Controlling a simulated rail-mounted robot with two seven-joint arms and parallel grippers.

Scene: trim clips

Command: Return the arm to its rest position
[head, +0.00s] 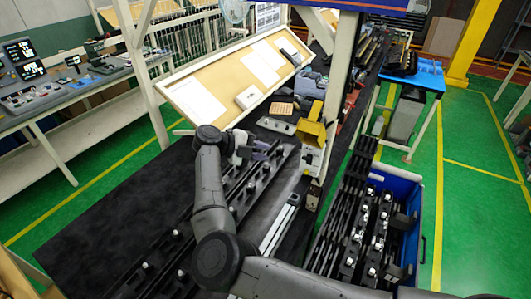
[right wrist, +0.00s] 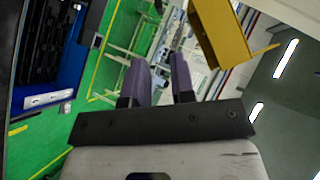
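My right gripper (head: 270,150) is above the black bench, at the end of the grey arm that crosses the head view from the lower right. In the right wrist view its two purple fingers (right wrist: 160,75) stand a little apart with nothing between them, so it is open and empty. Long dark trim rails (head: 235,195) with small white clips lie on the black bench (head: 105,215) below the arm. My left gripper is not in view.
A yellow box-shaped device (head: 311,131) on a white post stands right of the gripper; it also shows in the right wrist view (right wrist: 220,32). A tilted tan board (head: 215,85) is behind. A blue bin (head: 408,187) of dark parts stands right. The bench's left part is bare.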

